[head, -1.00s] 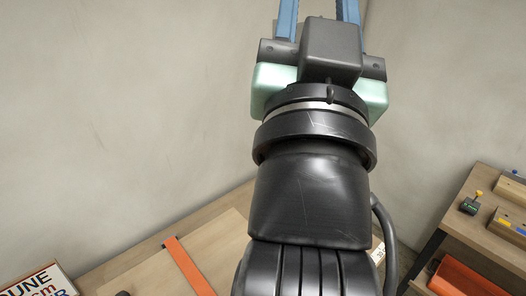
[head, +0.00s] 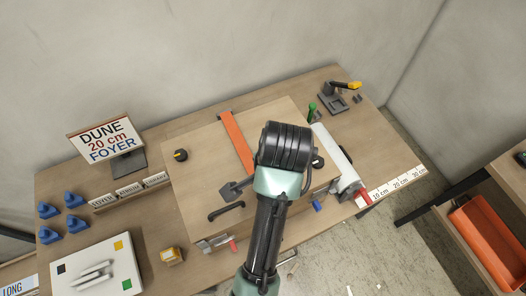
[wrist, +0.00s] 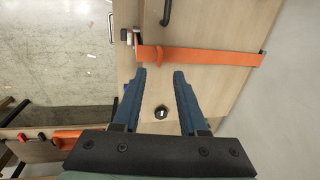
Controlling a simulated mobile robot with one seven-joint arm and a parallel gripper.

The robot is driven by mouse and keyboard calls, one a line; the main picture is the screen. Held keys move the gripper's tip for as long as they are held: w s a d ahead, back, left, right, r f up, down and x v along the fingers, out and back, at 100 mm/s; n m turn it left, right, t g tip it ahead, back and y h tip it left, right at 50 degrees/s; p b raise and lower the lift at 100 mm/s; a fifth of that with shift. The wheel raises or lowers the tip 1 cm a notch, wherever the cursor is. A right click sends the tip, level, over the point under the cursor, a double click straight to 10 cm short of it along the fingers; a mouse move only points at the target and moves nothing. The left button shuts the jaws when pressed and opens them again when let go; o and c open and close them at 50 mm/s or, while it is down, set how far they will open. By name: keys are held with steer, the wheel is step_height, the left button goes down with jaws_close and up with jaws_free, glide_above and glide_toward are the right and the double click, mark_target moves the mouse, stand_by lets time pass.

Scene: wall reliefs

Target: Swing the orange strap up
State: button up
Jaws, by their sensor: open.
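The orange strap (head: 236,140) lies across the wooden panel (head: 200,165) on the workbench in the head view; my arm hides its near end. In the wrist view the strap (wrist: 215,56) runs from the panel's left edge, beside a metal piece (wrist: 126,36), to the right edge. An orange tab (wrist: 159,58) stands out from it near the left end. My gripper (wrist: 160,73) is open and empty, its two blue fingers pointing at the strap around the tab's position. I cannot tell how far off it is. My gripper is hidden in the head view.
A black handle (head: 226,211) and black knobs, one at the left (head: 181,155), sit on the panel. A white roll (head: 332,149) lies right of it, near a ruler (head: 397,184). A sign (head: 105,141) and several blue pieces stand left. An orange bin (head: 487,240) is far right.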

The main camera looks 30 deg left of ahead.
steer(key=f, duration=0.3)
steer(key=a+f+p, duration=0.1)
steer(key=f, duration=0.2)
steer(key=w+f+p, duration=0.1)
steer(key=f, duration=0.3)
steer(key=shift+w+a, duration=0.1)
steer(key=shift+a, duration=0.15)
jaws_close()
stand_by(0.9)
